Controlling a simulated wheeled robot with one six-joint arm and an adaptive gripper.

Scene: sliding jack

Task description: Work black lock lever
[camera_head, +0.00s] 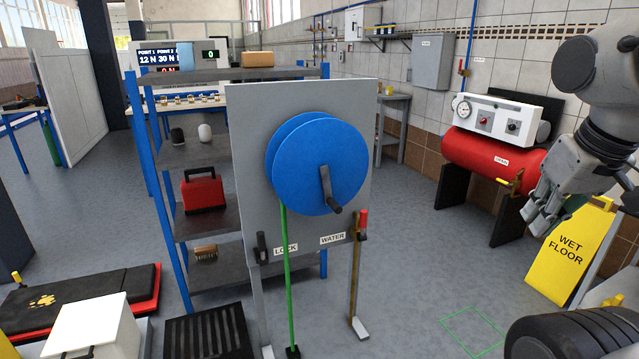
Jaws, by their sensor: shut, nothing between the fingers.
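A grey upright panel (246,122) stands in the middle of the head view. A large blue reel (300,160) with a black crank handle (328,190) is mounted on it, and a green hose (287,260) hangs down from the reel. The black lock lever (262,247) is at the panel's lower left, beside the label LOCK (286,248), and looks roughly upright. A red-tipped lever (363,222) is at the lower right, by the label WATER (332,238). My gripper (538,219) is at the far right, well apart from the panel, shut and empty.
A red tank (475,160) on black legs and a yellow WET FLOOR sign (570,255) stand at right, near my gripper. A grey shelf (200,222) is behind the panel. A white box (95,325) and black crate (207,335) are at front left.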

